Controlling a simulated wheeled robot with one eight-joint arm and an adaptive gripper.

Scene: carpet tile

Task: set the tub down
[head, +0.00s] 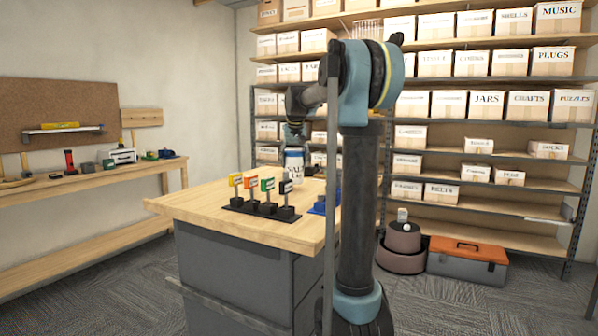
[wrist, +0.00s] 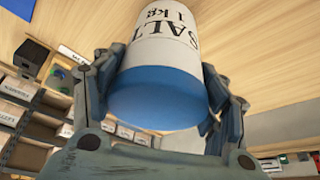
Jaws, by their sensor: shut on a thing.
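The tub is a white cylinder marked SALT with a blue lid. In the wrist view the fingers of my gripper (wrist: 160,78) are shut around the tub (wrist: 165,50), one on each side, with the blue lid toward the camera. The tub's base is out of the wrist view, and I cannot tell whether it touches the worktop.
A black rack (head: 250,211) with several coloured tags stands in front of the tub. A blue object (head: 317,207) is partly hidden by my arm. The worktop's left part is clear. Shelves of boxes (head: 485,100) stand behind; an orange-lidded toolbox (head: 467,266) is on the floor.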

